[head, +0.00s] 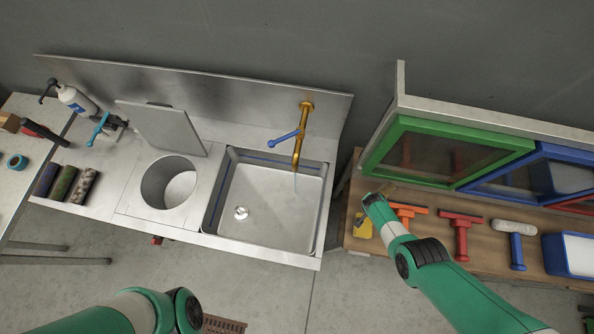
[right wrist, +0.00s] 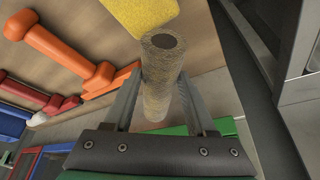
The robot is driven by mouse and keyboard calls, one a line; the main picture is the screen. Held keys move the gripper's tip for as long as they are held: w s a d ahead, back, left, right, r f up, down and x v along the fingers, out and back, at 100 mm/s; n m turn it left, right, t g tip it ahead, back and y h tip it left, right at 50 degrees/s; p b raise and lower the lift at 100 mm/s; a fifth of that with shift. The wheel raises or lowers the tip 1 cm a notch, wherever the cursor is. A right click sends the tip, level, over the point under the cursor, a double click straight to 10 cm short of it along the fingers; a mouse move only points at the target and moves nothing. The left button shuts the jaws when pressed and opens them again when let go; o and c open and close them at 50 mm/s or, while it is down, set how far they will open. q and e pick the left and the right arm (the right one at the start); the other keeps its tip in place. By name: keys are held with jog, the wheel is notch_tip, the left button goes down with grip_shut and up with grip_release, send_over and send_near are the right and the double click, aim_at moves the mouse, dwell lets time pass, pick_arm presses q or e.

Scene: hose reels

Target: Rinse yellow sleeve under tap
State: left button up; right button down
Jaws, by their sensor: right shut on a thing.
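My right gripper (head: 375,197) is shut on a speckled yellow-brown sleeve (right wrist: 159,85), held lengthwise between its fingers, over the left end of the wooden bench. The sleeve is mostly hidden in the head view, where only a small brownish part (head: 388,188) shows. The brass tap (head: 298,150) with a blue lever (head: 284,139) stands over the steel sink basin (head: 262,210). The sleeve is right of the basin, away from the stream. My left arm shows at the bottom left, but its gripper is out of view.
A yellow block (head: 362,229) lies on the bench (head: 359,246) beside orange and red tools (head: 460,232). Green-framed (head: 440,150) and blue-framed bins stand behind. Left of the basin are a round opening (head: 168,184), a raised lid (head: 165,128) and three dark sleeves (head: 64,184).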

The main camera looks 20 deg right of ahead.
jog(key=shift+s+r, duration=0.1)
jog(key=shift+r, duration=0.05)
jog(key=s+a+r+p, duration=0.1)
jog(key=s+p, duration=0.1)
jog(key=s+a+p, duration=0.2)
jog(key=s+p, duration=0.1)
jog(key=s+a+r+p, duration=0.1)
jog(key=s+a+p, duration=0.1)
jog(key=shift+s+a+r+p, duration=0.15)
jog(key=shift+a+r+p, duration=0.1)
jog(key=shift+r+p, duration=0.1)
jog(key=shift+s+a, duration=0.25)
jog(key=shift+s, duration=0.05)
dwell(0.7)
